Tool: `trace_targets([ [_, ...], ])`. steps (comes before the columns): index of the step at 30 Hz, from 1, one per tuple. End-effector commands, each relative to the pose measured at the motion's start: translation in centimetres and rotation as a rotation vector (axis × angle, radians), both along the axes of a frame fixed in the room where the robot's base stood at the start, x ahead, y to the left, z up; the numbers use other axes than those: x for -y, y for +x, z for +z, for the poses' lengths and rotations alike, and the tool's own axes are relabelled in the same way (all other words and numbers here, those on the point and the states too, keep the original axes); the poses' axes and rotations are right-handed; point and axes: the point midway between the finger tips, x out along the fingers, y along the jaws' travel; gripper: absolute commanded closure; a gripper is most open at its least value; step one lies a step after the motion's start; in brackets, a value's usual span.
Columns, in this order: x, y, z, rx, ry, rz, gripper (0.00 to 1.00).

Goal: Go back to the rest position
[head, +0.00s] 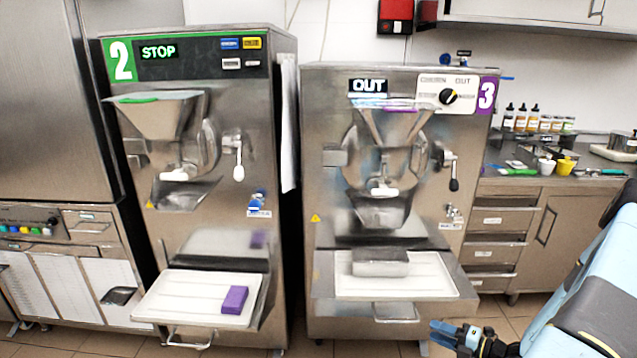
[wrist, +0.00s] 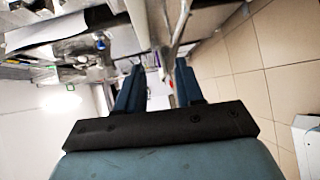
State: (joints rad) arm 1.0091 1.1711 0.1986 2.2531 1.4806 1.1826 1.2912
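My gripper (head: 440,333) is low at the bottom right of the head view, in front of the third machine. My light blue arm comes in from the right edge. In the wrist view my gripper (wrist: 158,78) shows two dark blue fingers set apart, with nothing held between them. Machine 3 (head: 335,140) reads OUT, and a metal pan (head: 380,263) sits on its white tray (head: 435,287). Machine 2 (head: 270,130) reads STOP, and a purple block or sponge (head: 234,300) lies on its white tray (head: 180,296).
A steel cabinet (head: 45,110) is at the left. Tiled floor (head: 400,349) shows in front of the machines. In the wrist view, tiles (wrist: 285,50) fill the right side.

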Motion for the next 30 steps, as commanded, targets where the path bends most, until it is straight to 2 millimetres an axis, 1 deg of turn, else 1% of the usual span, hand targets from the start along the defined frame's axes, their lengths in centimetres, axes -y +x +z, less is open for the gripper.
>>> trace_targets([
  [1,-0.3,0.4,1.4,0.038,-0.050,0.050,0.63],
  [3,-0.7,0.6,3.1,0.091,-0.116,0.121,0.63],
  [14,-3.6,0.8,11.4,0.376,-0.434,0.489,0.63],
  [18,-4.9,0.6,14.4,0.494,-0.549,0.632,0.63],
  [23,-6.3,0.0,17.7,0.631,-0.674,0.796,0.63],
  [30,-8.4,-1.3,22.5,0.845,-0.850,1.043,0.63],
])
